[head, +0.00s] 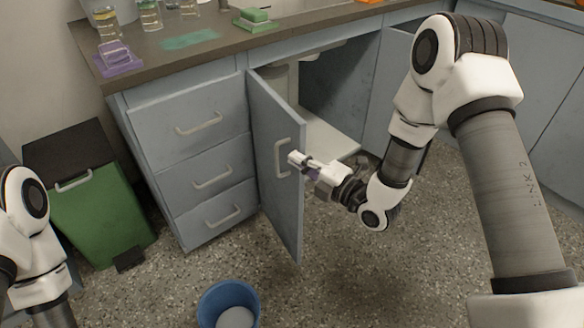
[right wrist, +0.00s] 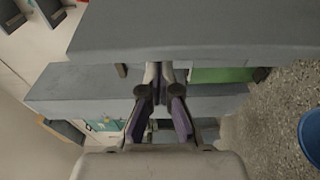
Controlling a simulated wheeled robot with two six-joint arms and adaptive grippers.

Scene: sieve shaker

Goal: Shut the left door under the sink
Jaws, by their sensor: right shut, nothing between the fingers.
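The left door (head: 268,130) under the sink stands open, swung out from the cabinet on its left side. Its outer face shows, with a pale bar handle (head: 283,158) near the free edge. My right gripper (head: 295,159) is shut and empty, at the door's free edge close to the handle. I cannot tell whether it touches the door. In the right wrist view the closed fingers (right wrist: 159,72) point towards a broad grey-blue panel (right wrist: 190,32). Only part of my left arm shows at the left of the head view; its gripper is out of frame.
The cupboard opening (head: 335,95) shows a pale floor inside. Three drawers (head: 195,127) are shut left of the door. A blue bucket (head: 228,302) stands on the floor in front. A green bin (head: 100,210) stands at left. Jars and sponges sit on the counter (head: 150,55).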

